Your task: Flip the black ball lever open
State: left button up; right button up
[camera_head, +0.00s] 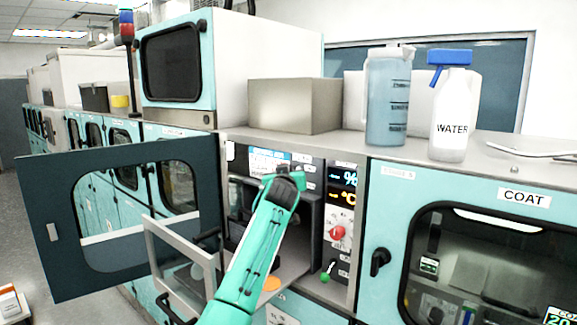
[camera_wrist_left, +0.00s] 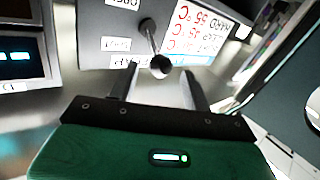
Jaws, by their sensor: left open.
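The black ball lever (camera_wrist_left: 160,67) shows in the left wrist view as a black ball on a thin metal rod, joined to a grey panel with white labels. My left gripper (camera_wrist_left: 160,84) is open, and its two dark fingers point toward the panel. In the picture the ball lies between the fingertips; I cannot tell whether they touch it. In the head view my teal left arm reaches into the open machine bay, and its wrist hides the fingers and the black ball lever. My right gripper is not in view.
A large dark door (camera_head: 60,225) with a window stands open at left. A smaller framed door (camera_head: 160,245) stands open beside my arm. Red (camera_head: 338,233) and green (camera_head: 325,277) ball knobs sit right of it. A blue bottle (camera_head: 388,100) and a water bottle (camera_head: 451,115) stand on top.

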pick_arm(q)
jog(key=shift+w+p, duration=0.5)
jog(key=shift+w, duration=1.05)
jog(key=shift+w+d, duration=0.1)
jog(key=shift+w, duration=0.3)
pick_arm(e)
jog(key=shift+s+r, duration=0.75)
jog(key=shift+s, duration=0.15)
pick_arm(q)
jog(key=shift+w, duration=0.1)
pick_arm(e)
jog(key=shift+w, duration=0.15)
pick_arm(q)
jog(key=shift+c, duration=0.2)
